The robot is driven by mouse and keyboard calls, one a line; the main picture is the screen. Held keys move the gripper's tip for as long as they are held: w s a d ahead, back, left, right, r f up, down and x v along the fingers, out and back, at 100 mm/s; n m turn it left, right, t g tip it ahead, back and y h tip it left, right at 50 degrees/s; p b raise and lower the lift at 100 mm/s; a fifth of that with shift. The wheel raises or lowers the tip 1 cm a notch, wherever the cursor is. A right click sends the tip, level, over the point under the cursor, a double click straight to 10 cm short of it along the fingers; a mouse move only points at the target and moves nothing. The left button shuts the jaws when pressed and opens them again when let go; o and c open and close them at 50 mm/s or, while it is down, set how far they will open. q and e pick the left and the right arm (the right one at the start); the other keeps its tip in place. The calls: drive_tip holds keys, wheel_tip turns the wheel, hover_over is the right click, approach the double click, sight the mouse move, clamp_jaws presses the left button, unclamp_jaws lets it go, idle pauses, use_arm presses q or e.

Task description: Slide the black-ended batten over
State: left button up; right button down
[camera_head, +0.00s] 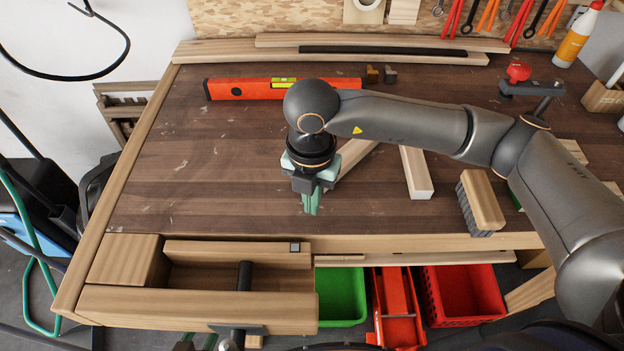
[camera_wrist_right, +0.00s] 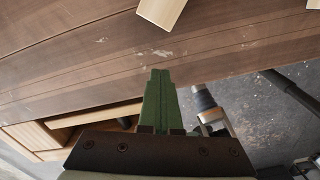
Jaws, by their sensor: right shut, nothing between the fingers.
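A pale wooden batten (camera_head: 235,254) with a small black square at its right end (camera_head: 295,247) lies along the bench's front edge, over the gap behind the front vise jaw. My right gripper (camera_head: 312,205) points down over the bench top, a little behind and right of that black end. Its green fingers are shut together with nothing between them; they also show in the right wrist view (camera_wrist_right: 160,100). The shut fingers hide part of the front edge in the wrist view, where I cannot clearly make out the black end. My left gripper is not in view.
Pale wood pieces (camera_head: 416,172) lie behind and right of my right gripper. A wood-backed brush (camera_head: 483,200) sits farther right. A red spirit level (camera_head: 235,89) lies at the back. The vise jaw (camera_head: 150,308) stands at the front left. The left bench top is clear.

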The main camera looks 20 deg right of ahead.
sight(349, 156)
drive_tip(key=shift+w+d+f+p, duration=0.15)
drive_tip(key=shift+w+d+f, duration=0.1)
drive_tip(key=shift+w+d, duration=0.3)
drive_tip(key=shift+w+d+f+p, duration=0.2)
drive_tip(key=shift+w+d, duration=0.15)
drive_tip(key=shift+w, duration=0.35)
drive_tip(key=shift+w+d, duration=0.25)
drive_tip(key=shift+w, duration=0.1)
drive_tip(key=shift+w+d+f, duration=0.1)
drive_tip(key=shift+w+d, duration=0.1)
drive_tip(key=shift+w, duration=0.05)
drive_tip(key=shift+w+d+b, duration=0.65)
drive_tip(key=shift+w+b, duration=0.1)
drive_tip(key=shift+w, duration=0.2)
drive_tip(key=shift+w+d, duration=0.15)
